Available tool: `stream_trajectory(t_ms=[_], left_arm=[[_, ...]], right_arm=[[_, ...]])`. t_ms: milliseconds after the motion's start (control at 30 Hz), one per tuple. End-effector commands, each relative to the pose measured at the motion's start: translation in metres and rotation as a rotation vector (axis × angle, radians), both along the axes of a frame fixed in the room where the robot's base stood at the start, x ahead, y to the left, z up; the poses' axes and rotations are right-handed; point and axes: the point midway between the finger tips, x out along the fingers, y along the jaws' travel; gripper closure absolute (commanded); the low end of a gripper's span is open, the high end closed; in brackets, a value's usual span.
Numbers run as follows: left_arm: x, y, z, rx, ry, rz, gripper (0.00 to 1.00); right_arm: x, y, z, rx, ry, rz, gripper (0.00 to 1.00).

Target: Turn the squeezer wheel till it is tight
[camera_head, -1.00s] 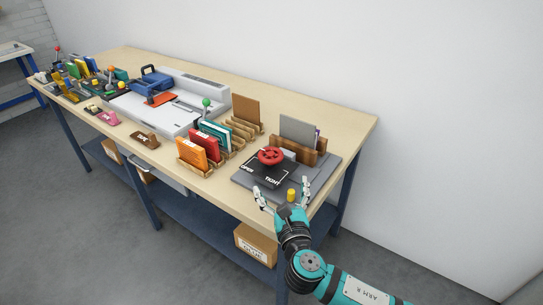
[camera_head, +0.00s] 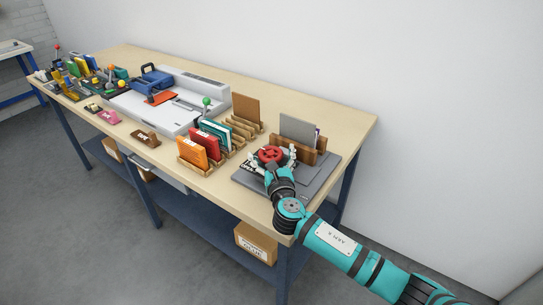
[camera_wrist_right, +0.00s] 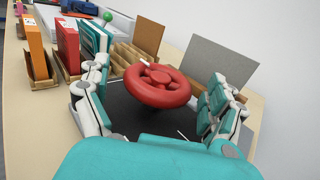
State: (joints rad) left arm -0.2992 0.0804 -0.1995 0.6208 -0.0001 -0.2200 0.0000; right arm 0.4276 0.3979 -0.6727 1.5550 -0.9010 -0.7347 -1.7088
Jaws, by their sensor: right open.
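The squeezer wheel is a red round handwheel (camera_head: 271,155) on a black plate at the right end of the workbench. It also shows in the right wrist view (camera_wrist_right: 158,86), with a small white mark on its far left rim. The black plate (camera_wrist_right: 128,112) lies under it; its lettering is mostly hidden by my gripper in the head view. My right gripper (camera_head: 272,162) is at the wheel. In the right wrist view its fingers (camera_wrist_right: 158,98) are spread, one on each side of the wheel, with gaps visible. My left gripper is not in view.
A wooden rack (camera_head: 310,155) with a grey board (camera_head: 299,130) stands just behind the wheel. Orange (camera_head: 190,153) and red (camera_head: 207,144) books in wooden holders stand to its left. A white machine (camera_head: 180,103) sits farther left. The wall is behind the bench.

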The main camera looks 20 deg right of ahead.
Motion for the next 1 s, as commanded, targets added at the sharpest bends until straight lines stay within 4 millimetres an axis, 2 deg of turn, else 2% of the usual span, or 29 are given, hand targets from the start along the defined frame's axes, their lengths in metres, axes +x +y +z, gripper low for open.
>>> stream_trajectory(t_ms=[67, 467, 767, 1000], left_arm=[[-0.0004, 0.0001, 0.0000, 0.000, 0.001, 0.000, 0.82], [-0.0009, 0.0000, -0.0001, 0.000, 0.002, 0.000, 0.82], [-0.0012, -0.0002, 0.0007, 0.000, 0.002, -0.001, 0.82], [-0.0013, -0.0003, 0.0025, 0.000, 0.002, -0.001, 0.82]], right_arm=[[-0.0002, 0.0001, 0.0001, 0.000, 0.000, 0.000, 0.09], [-0.0004, 0.0000, 0.0000, 0.000, 0.000, 0.000, 0.62], [-0.0003, 0.0009, 0.0000, 0.000, 0.000, -0.033, 0.63], [0.0004, 0.0041, 0.0003, 0.004, 0.001, -0.162, 0.63]])
